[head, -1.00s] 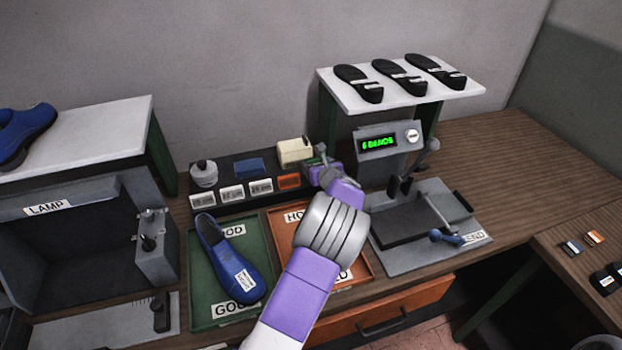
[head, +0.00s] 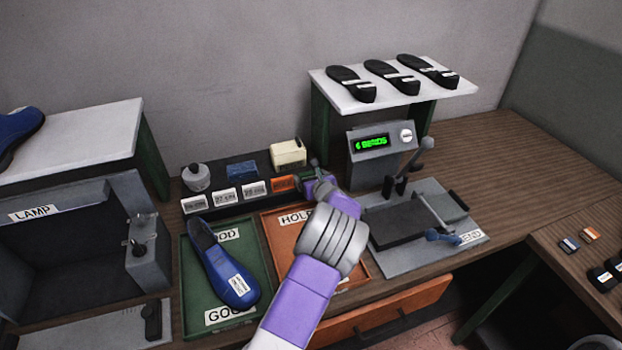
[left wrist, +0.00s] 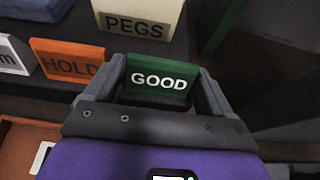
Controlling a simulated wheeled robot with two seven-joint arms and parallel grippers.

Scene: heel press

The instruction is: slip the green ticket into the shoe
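The green ticket (left wrist: 160,85), lettered GOOD, stands between the two fingers of my left gripper (left wrist: 160,92) in the left wrist view. The fingers flank its side edges closely; I cannot tell whether they press on it. In the head view my left gripper (head: 316,176) is at the right end of the dark ticket rack (head: 226,205), and its wrist hides much of the ticket. The blue shoe (head: 222,262) lies in the green GOOD tray (head: 193,318), its opening toward the back and a white label on its toe. My right gripper is not in view.
An orange HOLD ticket (left wrist: 65,60) and several white tickets stand left of the gripper. A PEGS box (left wrist: 140,20) is behind it. The orange HOLD tray (head: 275,240) lies below my arm. A bending press (head: 420,225) stands at right, a lamp box (head: 75,240) at left.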

